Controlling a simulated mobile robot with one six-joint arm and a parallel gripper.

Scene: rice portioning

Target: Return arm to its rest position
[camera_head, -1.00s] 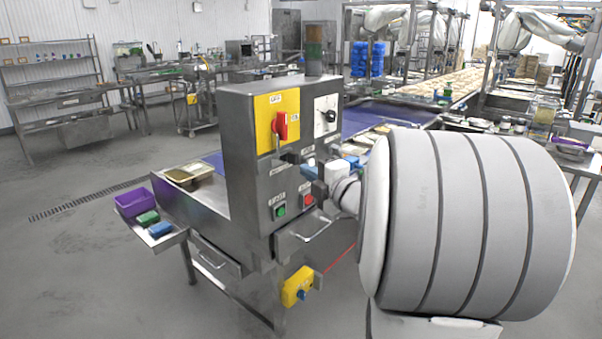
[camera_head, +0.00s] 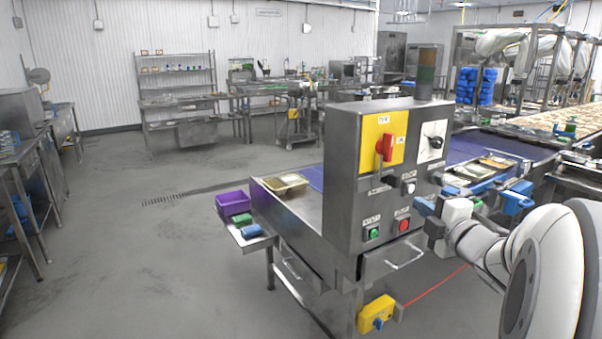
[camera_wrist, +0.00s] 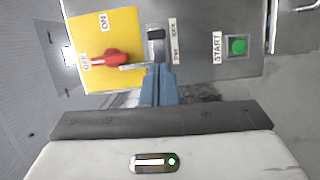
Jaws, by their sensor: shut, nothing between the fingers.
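My arm (camera_head: 550,252) reaches in from the right edge in the head view, bent toward a steel control box (camera_head: 343,160). My gripper (camera_head: 424,207) is in front of the box's right side, near its lower buttons. In the wrist view my gripper's blue fingers (camera_wrist: 159,72) are together with nothing between them. The box's red rotary switch (camera_head: 386,147) on a yellow plate (camera_head: 372,130) also shows in the wrist view (camera_wrist: 115,59), to the left of the fingers. The green START button (camera_wrist: 238,46) is to their right. Whether the fingertips touch the panel cannot be told.
A purple bin (camera_head: 232,203) and green and blue blocks sit on a side shelf (camera_head: 254,243). A conveyor (camera_head: 470,152) with food trays runs behind the box. A yellow box (camera_head: 376,312) hangs below. The floor (camera_head: 130,270) at left is clear.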

